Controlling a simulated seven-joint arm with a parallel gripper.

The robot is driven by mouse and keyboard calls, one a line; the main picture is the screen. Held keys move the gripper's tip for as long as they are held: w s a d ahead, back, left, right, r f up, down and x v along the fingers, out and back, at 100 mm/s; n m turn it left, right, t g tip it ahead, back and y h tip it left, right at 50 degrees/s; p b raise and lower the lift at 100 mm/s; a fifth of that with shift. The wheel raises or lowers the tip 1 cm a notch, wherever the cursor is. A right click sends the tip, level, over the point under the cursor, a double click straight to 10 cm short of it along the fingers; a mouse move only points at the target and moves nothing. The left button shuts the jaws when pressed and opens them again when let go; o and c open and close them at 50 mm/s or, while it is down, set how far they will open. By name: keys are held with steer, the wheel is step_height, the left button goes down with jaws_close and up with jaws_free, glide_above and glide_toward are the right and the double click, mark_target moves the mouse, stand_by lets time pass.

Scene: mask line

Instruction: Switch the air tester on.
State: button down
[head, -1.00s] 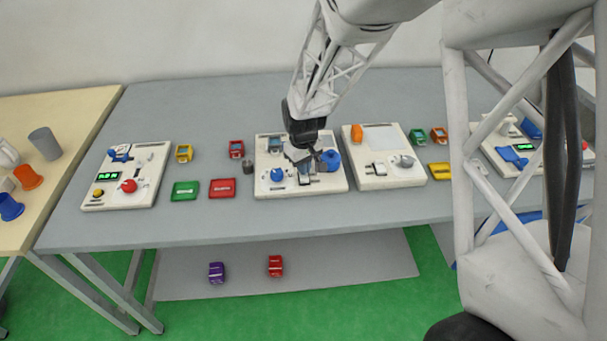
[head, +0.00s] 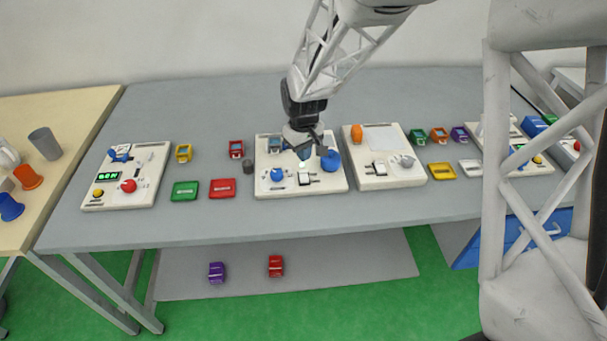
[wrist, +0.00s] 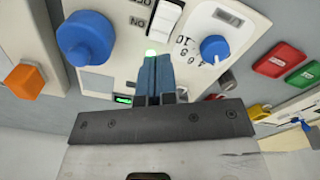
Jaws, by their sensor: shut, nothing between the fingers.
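A white panel (head: 264,190) stands on the grey table under my gripper; I cannot read a name on it. It has a large blue knob (head: 330,160), a small blue dial (head: 277,174) and a white rocker switch (head: 304,178). In the wrist view the rocker switch (wrist: 165,18) has OFF and ON marks; its tilt is unclear.
A panel with an orange knob (head: 357,133) stands close on the right. A panel with a red button (head: 128,186) is further left. Green (head: 185,191) and red (head: 222,188) trays and a dark grey cylinder (head: 248,167) lie left of the middle panel. The table's front strip is clear.

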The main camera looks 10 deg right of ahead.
steer(key=shift+r, duration=0.85)
steer(key=s+d+r+m+t, duration=0.1)
steer(key=s+d+r+m, duration=0.15)
steer(key=s+r, duration=0.4)
steer(key=s+d+r+m, duration=0.1)
steer(key=s+d+r, duration=0.3)
steer(key=s+r, duration=0.25)
steer(key=s+d+r+m, duration=0.1)
steer(key=s+d+r, duration=0.1)
steer(key=s, duration=0.7)
steer(key=s+d+r+m+t, duration=0.1)
steer(key=s+d+r, duration=0.1)
steer(key=s, duration=0.7)
steer(key=shift+s+d+m+t, duration=0.15)
steer(key=shift+d+m+t, duration=0.15)
steer(key=shift+d+m, duration=0.05)
stand_by(0.7)
